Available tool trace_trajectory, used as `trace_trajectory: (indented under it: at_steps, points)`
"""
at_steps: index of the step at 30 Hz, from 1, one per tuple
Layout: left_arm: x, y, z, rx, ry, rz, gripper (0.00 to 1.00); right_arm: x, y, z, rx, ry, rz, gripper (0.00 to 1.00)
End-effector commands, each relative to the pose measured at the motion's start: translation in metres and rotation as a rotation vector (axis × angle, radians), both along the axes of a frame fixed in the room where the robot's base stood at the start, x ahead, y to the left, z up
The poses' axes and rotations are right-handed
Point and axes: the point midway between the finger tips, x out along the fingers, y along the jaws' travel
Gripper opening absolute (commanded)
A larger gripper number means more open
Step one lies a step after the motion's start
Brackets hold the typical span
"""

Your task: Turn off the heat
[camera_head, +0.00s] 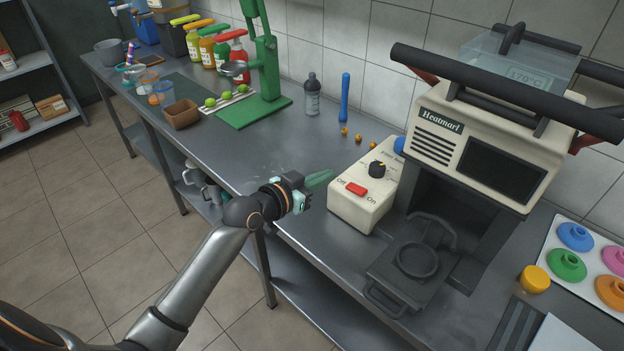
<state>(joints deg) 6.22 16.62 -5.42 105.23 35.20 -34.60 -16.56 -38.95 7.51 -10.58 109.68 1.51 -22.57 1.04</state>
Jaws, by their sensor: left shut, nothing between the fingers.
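The cream Heatmarl heat press (480,140) stands on the metal counter at the right. Its control box (352,203) sits on its left side. On the box's sloped top are a red rocker switch (356,188) between the labels Off and On, and a black knob (377,169). I cannot tell which way the switch is tipped. My left gripper (332,177) is shut and empty, just left of the control box and level with its upper part. It looks close to the box; I cannot tell whether it touches. My right gripper is not in view.
The counter (225,170) is clear left of my gripper. Behind stand a grey bottle (312,97), a blue stick (345,97) and a green press (265,70). A black handle bar (450,68) juts over the machine's front. A tray of coloured discs (552,262) lies at right.

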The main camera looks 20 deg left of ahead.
Motion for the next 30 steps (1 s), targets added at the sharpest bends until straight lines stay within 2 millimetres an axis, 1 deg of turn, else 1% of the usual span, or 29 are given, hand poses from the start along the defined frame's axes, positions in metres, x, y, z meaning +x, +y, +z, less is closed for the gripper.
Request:
trace_trajectory:
  at_steps: [1,3,9,25,26,28,29,30]
  points:
    - [-0.008,0.003,0.001,0.002,0.000,0.000,0.00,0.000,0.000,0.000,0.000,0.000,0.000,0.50]
    - [-0.016,0.007,0.003,0.002,0.000,0.000,0.00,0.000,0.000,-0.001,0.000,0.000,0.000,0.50]
    - [-0.029,0.012,0.008,0.000,0.001,0.000,0.00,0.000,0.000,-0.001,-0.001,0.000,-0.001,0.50]
    - [-0.031,0.012,0.008,-0.001,0.000,-0.001,0.00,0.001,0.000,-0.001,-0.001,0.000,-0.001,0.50]
    - [-0.032,0.012,0.007,-0.001,0.003,0.000,0.00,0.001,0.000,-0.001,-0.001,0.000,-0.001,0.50]
    - [-0.037,0.011,-0.005,0.000,0.022,0.006,0.00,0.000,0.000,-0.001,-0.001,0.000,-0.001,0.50]
    - [-0.041,0.010,-0.013,0.001,0.036,0.011,0.00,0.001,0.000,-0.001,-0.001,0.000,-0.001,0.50]
    - [-0.048,0.008,-0.029,0.001,0.062,0.019,0.00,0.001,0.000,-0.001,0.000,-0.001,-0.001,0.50]
